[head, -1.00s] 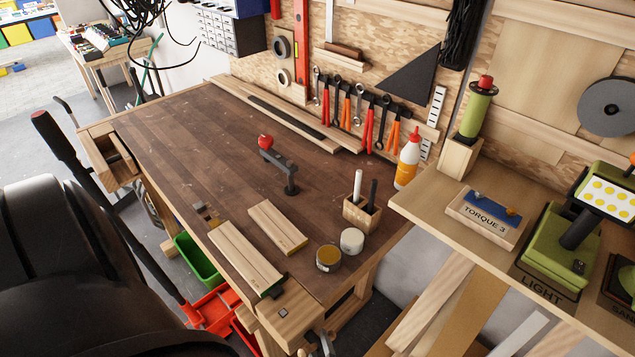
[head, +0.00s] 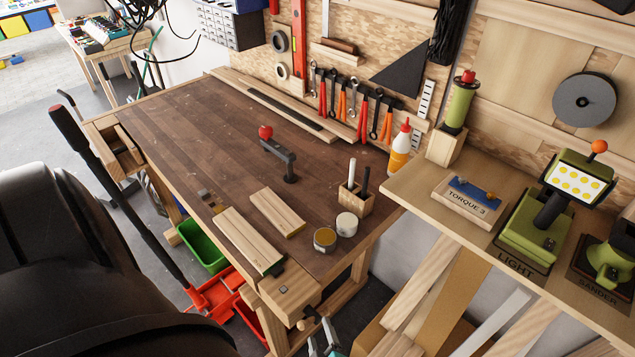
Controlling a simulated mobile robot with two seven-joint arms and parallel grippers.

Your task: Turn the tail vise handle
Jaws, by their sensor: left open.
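The tail vise (head: 283,292) is the wooden block at the near right end of the workbench, with a small square dog on top. Its handle (head: 302,324) shows below the block's end face, as a small wooden bar end by a dark screw. My left gripper (head: 321,338) is at the bottom edge, just right of the handle. Its two grey fingers are apart, so it is open. I cannot tell whether they touch the handle or lie around it. My right gripper is not in view.
Two wooden boards (head: 277,213), two tins (head: 346,225), a pen block (head: 355,200) and a black holdfast with a red knob (head: 280,155) are on the bench (head: 203,140). A shelf (head: 410,190) juts out at right. Planks lean beneath it.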

